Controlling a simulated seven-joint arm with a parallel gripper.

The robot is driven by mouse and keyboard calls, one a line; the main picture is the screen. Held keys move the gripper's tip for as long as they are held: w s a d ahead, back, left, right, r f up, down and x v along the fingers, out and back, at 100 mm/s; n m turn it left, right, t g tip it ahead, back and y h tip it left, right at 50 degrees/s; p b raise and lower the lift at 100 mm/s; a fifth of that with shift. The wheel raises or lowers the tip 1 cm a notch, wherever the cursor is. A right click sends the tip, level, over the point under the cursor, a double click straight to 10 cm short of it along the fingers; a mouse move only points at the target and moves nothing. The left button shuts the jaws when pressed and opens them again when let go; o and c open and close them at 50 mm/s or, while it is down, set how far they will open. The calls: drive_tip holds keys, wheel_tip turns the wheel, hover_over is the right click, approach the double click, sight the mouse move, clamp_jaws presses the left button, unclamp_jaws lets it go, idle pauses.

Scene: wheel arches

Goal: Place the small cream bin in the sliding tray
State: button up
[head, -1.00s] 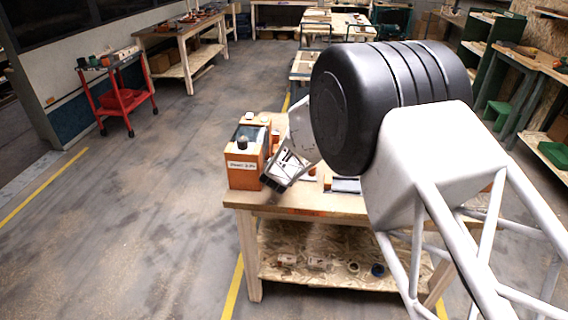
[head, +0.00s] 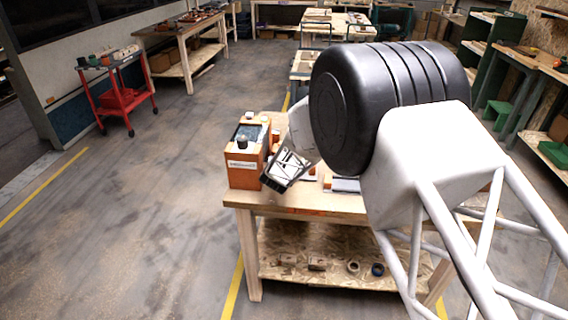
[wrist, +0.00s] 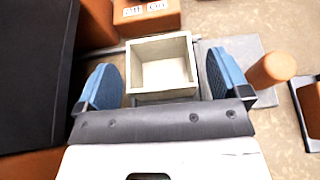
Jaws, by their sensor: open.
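The small cream bin (wrist: 162,91) is a square, open-topped box, empty inside, in the upper middle of the wrist view. My gripper (wrist: 163,73) is open, with one blue finger pad on each side of the bin. Gaps show between the pads and the bin walls. In the head view my gripper (head: 286,170) is tilted down beside the orange machine (head: 243,164), and the bin cannot be made out there. A flat grey surface (wrist: 243,54) shows beside and behind the bin; I cannot tell whether it is the sliding tray.
An orange block with white labels (wrist: 146,17) stands just behind the bin. An orange cylinder (wrist: 271,70) stands right of the right finger. A dark-rimmed tray (wrist: 309,108) lies farther right. The wooden workbench (head: 300,205) has a lower shelf (head: 320,265) with small items.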

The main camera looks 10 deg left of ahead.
drive_tip(key=shift+r, duration=0.1)
drive_tip(key=v, duration=1.2)
idle(0.4)
drive_tip(key=shift+r, duration=0.1)
idle(0.7)
drive_tip(key=s+d+r+n+g+y, duration=0.2)
drive_tip(key=s+d+r+n, duration=0.5)
drive_tip(key=r+n, duration=0.2)
drive_tip(key=s+d+r+n+g+y, duration=0.1)
drive_tip(key=s+d+r+n+g, duration=0.2)
drive_tip(key=s+d+r+n, duration=0.5)
drive_tip(key=s+d+r+n+g+h, duration=0.1)
drive_tip(key=s+d+r+n+g, duration=0.1)
drive_tip(key=s+d+n, duration=0.3)
drive_tip(key=s+d+r+n+g+h, duration=0.1)
drive_tip(key=s+d+n, duration=0.4)
drive_tip(key=s, duration=0.9)
drive_tip(key=s+d+r+n+g+h, duration=0.1)
drive_tip(key=s+d+r+n+g, duration=0.1)
drive_tip(key=s+d+n, duration=0.3)
drive_tip(key=s+n+g, duration=0.1)
drive_tip(key=s+n, duration=0.2)
drive_tip(key=s, duration=0.2)
drive_tip(key=shift+s+d+r+n, duration=0.2)
drive_tip(key=shift+s+r+n, duration=0.05)
drive_tip(key=shift+r+n, duration=0.15)
